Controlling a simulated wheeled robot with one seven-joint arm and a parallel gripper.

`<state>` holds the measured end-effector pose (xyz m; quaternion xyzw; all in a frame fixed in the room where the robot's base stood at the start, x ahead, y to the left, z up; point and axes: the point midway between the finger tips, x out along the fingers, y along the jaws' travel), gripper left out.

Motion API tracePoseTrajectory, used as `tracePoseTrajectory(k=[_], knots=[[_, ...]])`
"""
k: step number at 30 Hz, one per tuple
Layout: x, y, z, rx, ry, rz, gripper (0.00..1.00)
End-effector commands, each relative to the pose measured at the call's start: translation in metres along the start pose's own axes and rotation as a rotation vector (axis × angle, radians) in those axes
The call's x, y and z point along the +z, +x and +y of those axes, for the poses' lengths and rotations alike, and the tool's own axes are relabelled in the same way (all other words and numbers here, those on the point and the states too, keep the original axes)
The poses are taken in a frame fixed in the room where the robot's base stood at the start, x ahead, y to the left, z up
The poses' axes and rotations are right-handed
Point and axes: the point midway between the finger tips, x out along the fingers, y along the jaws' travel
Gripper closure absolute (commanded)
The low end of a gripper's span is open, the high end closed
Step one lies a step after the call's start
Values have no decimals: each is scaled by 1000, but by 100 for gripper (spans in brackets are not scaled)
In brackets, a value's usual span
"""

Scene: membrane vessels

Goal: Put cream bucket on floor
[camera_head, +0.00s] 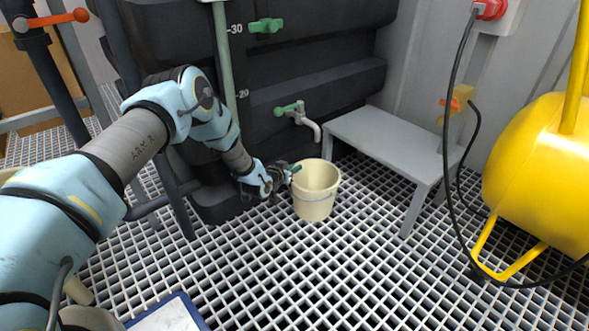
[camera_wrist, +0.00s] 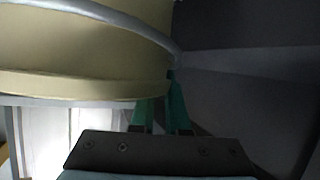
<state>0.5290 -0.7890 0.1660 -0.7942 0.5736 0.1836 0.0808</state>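The cream bucket (camera_head: 316,196) is upright in the head view, left of the grey bench and below the tap. I cannot tell whether its base touches the floor grating (camera_head: 330,275). My gripper (camera_head: 291,172) is at the bucket's upper left rim. In the wrist view the bucket (camera_wrist: 80,60) fills the upper left. The green fingers of my gripper (camera_wrist: 160,100) are close together at its edge, one tip hidden by the bucket and the other beside it. The gripper looks shut on the bucket's wall.
A dark tank (camera_head: 320,75) with a tap (camera_head: 305,118) stands behind the bucket. The grey bench (camera_head: 385,135) is to the right. A yellow barrow (camera_head: 540,170) and a black cable (camera_head: 449,150) are at far right. Open grating lies in front.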

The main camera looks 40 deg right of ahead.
Motion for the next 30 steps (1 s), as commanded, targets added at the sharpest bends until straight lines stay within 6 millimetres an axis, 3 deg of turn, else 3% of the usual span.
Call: tracePoseTrajectory(k=[6,16,30], knots=[[0,0,0,0,0,0,63],[-4,-5,0,0,0,-1,63],[-6,-95,0,-1,-1,-2,63]])
